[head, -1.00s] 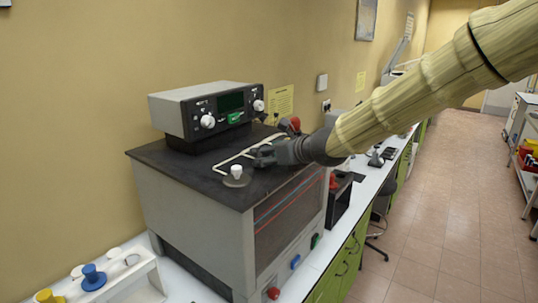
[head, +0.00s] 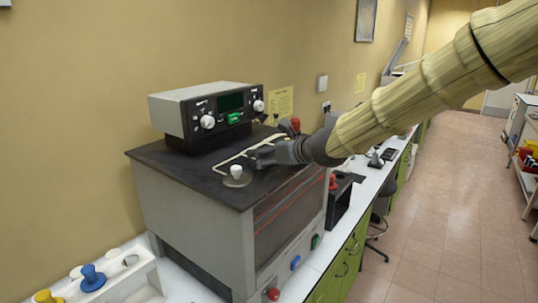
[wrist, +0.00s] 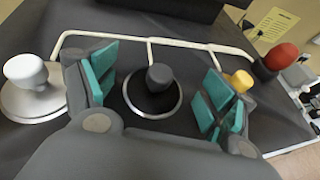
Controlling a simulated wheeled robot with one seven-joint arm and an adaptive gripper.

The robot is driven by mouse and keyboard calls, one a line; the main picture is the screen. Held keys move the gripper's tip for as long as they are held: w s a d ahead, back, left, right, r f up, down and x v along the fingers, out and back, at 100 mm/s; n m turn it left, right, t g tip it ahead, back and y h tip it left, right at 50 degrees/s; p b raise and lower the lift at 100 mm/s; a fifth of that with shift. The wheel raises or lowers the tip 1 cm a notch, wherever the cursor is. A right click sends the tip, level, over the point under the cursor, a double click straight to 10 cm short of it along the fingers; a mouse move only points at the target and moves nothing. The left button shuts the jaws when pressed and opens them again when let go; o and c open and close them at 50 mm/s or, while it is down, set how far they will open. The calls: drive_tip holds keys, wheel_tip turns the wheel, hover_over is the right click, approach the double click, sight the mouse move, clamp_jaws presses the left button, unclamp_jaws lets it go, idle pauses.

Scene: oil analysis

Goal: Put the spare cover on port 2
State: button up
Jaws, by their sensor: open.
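My gripper (head: 260,157) is over the black top of the grey bath unit (head: 190,210). In the wrist view, my gripper (wrist: 157,88) is open, with its green pads on either side of a dark grey knob (wrist: 158,76). This knob stands on a black disc with a silver rim, and a gap shows between it and the pads. A white-knobbed cover (wrist: 28,75) sits to the left, also in the head view (head: 236,173). A yellow knob (wrist: 240,81) is partly hidden behind the right finger. No port number is readable, so I cannot tell which is port 2.
A red knob (wrist: 281,57) stands at the far right. A pale tube (wrist: 185,43) runs behind the knobs. A control box (head: 207,112) stands at the back of the unit. A white rack (head: 140,278) at lower left holds yellow, blue (head: 92,277) and white pieces.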

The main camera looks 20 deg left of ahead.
drive_tip(key=v, duration=1.2)
drive_tip(key=shift+f, duration=0.1)
drive_tip(key=s+d+f+n+g+h+b, duration=0.15)
drive_tip(key=s+d+f+n+h, duration=0.35)
drive_tip(key=f, duration=0.9)
drive_tip(key=s+d+f+g, duration=0.25)
drive_tip(key=d+f, duration=0.45)
drive_tip(key=f, duration=0.8)
drive_tip(key=s+d+f+n+g+h+b, duration=0.1)
drive_tip(key=s+d+f+n+g+h, duration=0.25)
drive_tip(key=f, duration=1.05)
drive_tip(key=s+d+f+n+h+b, duration=0.15)
drive_tip(key=s+d+f+n, duration=0.25)
drive_tip(key=s+d+f, duration=0.5)
drive_tip(key=s+d+f+n+h+b, duration=0.15)
drive_tip(key=s+d+f+n, duration=0.25)
drive_tip(key=s+d+f, duration=0.45)
drive_tip(key=s+d+f+n, duration=0.2)
drive_tip(key=s+f+n, duration=0.6)
drive_tip(key=s+f, duration=0.2)
drive_tip(key=s, duration=0.2)
drive_tip(key=shift+s+b, duration=0.35)
drive_tip(key=shift+b, duration=0.05)
